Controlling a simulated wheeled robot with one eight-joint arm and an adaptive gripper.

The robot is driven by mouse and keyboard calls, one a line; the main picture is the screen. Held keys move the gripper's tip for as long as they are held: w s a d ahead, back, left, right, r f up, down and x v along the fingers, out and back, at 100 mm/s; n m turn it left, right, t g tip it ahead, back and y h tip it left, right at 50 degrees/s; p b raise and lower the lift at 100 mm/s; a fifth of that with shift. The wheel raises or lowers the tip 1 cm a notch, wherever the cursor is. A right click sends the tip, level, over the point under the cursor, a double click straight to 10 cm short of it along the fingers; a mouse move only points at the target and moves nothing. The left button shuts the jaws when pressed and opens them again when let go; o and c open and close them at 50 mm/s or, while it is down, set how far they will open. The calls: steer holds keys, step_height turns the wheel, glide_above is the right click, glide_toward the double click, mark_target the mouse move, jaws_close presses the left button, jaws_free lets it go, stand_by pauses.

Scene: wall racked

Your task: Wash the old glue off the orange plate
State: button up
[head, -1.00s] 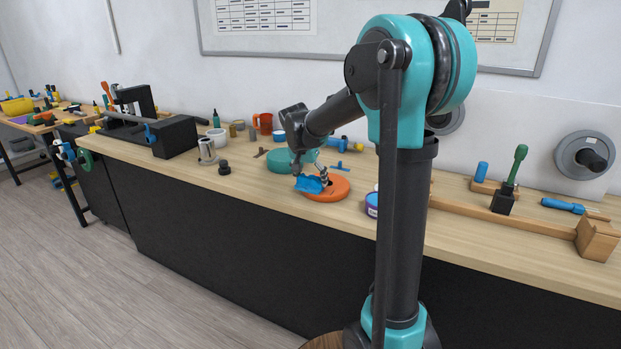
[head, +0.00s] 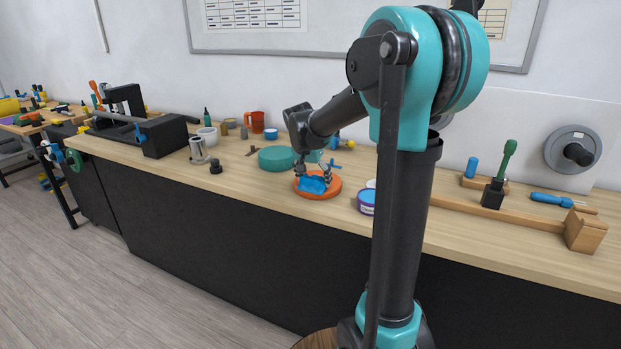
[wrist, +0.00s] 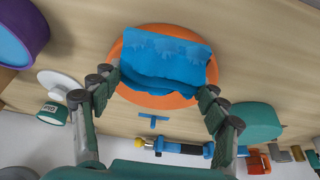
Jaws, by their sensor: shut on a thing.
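The orange plate (head: 333,189) is round and lies flat on the wooden bench top; in the wrist view its rim (wrist: 158,101) shows around a blue cloth. The blue cloth (head: 313,185) is crumpled and lies over the middle of the plate; it fills much of the plate in the wrist view (wrist: 165,60). My gripper (wrist: 160,92) is shut on the cloth, with a finger at each side of it, just above the plate; in the head view the gripper (head: 314,173) points down there. The cloth hides most of the plate's face, and I see no glue.
A purple-sided tub (head: 366,206) stands close right of the plate. A teal round block (head: 276,158) sits just behind left. A blue tool (wrist: 185,149) and a small blue T-shaped piece (wrist: 153,121) lie behind. Bench to the front left is clear.

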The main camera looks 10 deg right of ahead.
steer(key=shift+s+d+f, duration=0.1)
steer(key=shift+s+d, duration=0.1)
steer(key=shift+d, duration=0.05)
steer(key=shift+r, duration=0.5)
steer(key=shift+s+d, duration=0.55)
steer(key=shift+d, duration=0.2)
steer(key=shift+f, duration=0.45)
stand_by(0.7)
steer(key=shift+w, duration=0.1)
